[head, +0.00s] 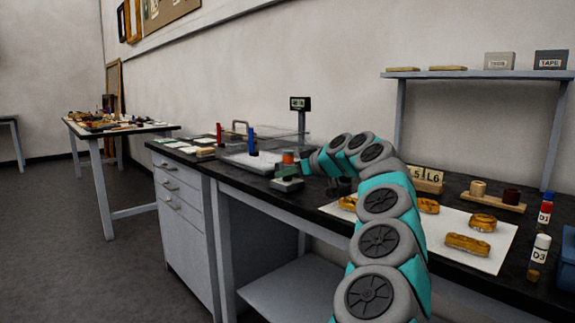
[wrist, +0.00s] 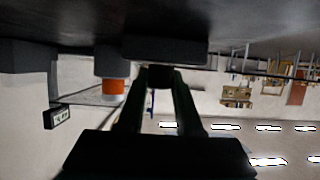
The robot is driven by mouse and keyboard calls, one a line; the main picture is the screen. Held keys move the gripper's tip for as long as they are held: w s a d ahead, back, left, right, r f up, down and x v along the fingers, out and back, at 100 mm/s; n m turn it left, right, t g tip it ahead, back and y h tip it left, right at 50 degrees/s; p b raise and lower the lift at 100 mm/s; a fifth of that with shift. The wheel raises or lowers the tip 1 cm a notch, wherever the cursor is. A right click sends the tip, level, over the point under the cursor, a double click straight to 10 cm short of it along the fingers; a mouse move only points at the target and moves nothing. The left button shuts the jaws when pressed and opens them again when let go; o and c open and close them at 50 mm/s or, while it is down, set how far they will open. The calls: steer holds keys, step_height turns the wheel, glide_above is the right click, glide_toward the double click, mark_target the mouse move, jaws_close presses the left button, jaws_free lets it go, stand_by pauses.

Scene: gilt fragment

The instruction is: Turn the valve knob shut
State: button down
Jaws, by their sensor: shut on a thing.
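My gripper (wrist: 160,80) is shut on a small dark knob (wrist: 160,72) in the wrist view, which appears upside down. The knob lies between the two dark green fingertips, against a dark block (wrist: 178,48) on the bench. In the head view my gripper (head: 287,172) is over a small grey box (head: 287,185) near the bench's front edge, which looks like the same block. The knob is hidden there by the fingers, and its turn angle cannot be told.
A small display on a post (head: 300,104) rises behind. A white sheet (head: 483,257) with several amber pieces lies to the right, beside a wooden holder (head: 500,200). A shelf (head: 470,75) spans the back.

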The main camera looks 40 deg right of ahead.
steer(key=shift+d+n+y+p, duration=0.2)
steer(key=shift+n+y+p, duration=0.5)
steer(key=shift+n+y, duration=0.1)
steer(key=shift+f+n+g+y, duration=0.1)
steer(key=shift+n+g+y, duration=0.35)
steer(key=shift+y, duration=0.25)
steer(key=shift+a+n+g+y+p, duration=0.25)
steer(key=shift+n+y+p, duration=0.1)
steer(key=shift+n+y, duration=0.65)
steer(key=c, duration=0.6)
jaws_free()
steer(key=shift+v, duration=4)
